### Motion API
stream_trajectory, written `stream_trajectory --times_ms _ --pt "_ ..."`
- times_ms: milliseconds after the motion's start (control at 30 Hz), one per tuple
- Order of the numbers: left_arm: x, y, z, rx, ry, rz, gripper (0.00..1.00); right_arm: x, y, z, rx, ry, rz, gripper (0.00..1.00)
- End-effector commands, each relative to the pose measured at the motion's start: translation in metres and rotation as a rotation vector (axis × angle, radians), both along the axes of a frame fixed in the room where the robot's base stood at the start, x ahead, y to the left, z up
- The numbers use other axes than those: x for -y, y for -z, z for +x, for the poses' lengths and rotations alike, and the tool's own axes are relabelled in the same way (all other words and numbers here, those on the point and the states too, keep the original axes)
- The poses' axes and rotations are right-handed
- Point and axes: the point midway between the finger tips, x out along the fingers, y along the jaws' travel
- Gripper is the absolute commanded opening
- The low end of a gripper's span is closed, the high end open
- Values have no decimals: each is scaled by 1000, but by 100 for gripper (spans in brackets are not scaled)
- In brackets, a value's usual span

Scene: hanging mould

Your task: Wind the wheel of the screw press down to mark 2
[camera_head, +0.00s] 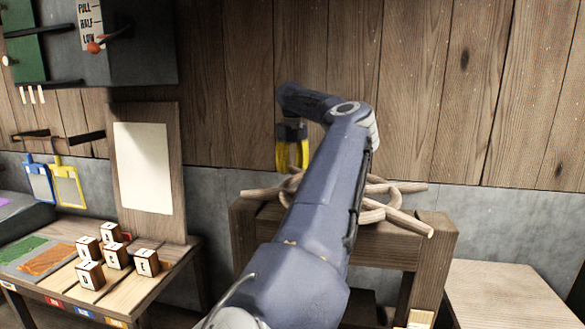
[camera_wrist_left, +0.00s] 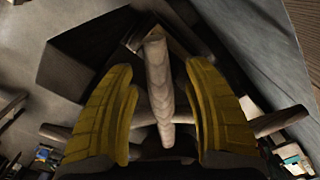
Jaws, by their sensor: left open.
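The wooden wheel (camera_head: 395,190) of the screw press sits on top of the timber press frame (camera_head: 435,262), with several handles sticking out past its rim. My left arm crosses in front and hides part of the wheel. My left gripper (camera_head: 292,155) has yellow fingers pointing down at the wheel's left side. In the left wrist view the gripper (camera_wrist_left: 165,105) is open, with one wooden handle (camera_wrist_left: 157,75) running between its fingers, and contact cannot be told. More of the wheel shows behind the fingers. The mark scale is not readable here. My right gripper is not in view.
A low table (camera_head: 185,255) at left holds several lettered wooden blocks (camera_head: 115,255). A board with a blank sheet (camera_head: 143,168) stands behind it. Blue and yellow tags (camera_head: 68,187) hang on the wall. A pale wooden surface (camera_head: 500,295) at right is clear.

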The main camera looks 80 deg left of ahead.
Motion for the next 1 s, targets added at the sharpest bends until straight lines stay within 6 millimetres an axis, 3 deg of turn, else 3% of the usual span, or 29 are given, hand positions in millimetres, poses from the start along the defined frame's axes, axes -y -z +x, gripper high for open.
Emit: stream_trajectory --times_ms 267,700,1000 --pt "0 -9 0 1 1 0 51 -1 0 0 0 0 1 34" --pt "0 -83 0 2 2 1 51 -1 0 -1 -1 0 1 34" --pt "0 -112 0 0 2 1 51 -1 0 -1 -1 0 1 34"
